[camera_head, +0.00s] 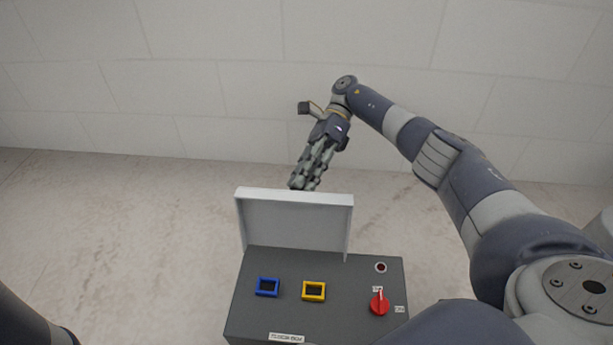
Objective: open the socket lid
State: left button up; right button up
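The socket lid (295,223) is a pale grey panel standing upright at the back edge of the dark grey box (335,262). On the box top, a blue-framed socket (267,287) and a yellow-framed socket (314,291) are uncovered. My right gripper (302,184) is behind and just above the lid's top edge, pointing down. Its fingers look close together, but whether they are open or shut is unclear. I cannot tell whether the fingertips touch the lid. My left gripper is not in view.
A red rotary switch (379,304) and a small dark red indicator (381,267) are on the box's right side. A label (286,338) is on its front. A tiled wall (180,80) stands behind. The floor (130,230) left of the box is clear.

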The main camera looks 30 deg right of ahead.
jog(key=o, duration=0.4)
jog(key=f, duration=0.1)
jog(key=a+f, duration=0.1)
jog(key=shift+s+a+f, duration=0.1)
jog(key=shift+s+f, duration=0.1)
jog(key=shift+f, duration=0.15)
jog(key=shift+o, duration=1.2)
jog(key=shift+w+a, duration=0.1)
jog(key=shift+a, duration=0.1)
jog(key=shift+d, duration=0.25)
jog(key=shift+r, duration=0.1)
notch_tip(320, 180, up, 11)
jog(key=shift+w+a, duration=0.1)
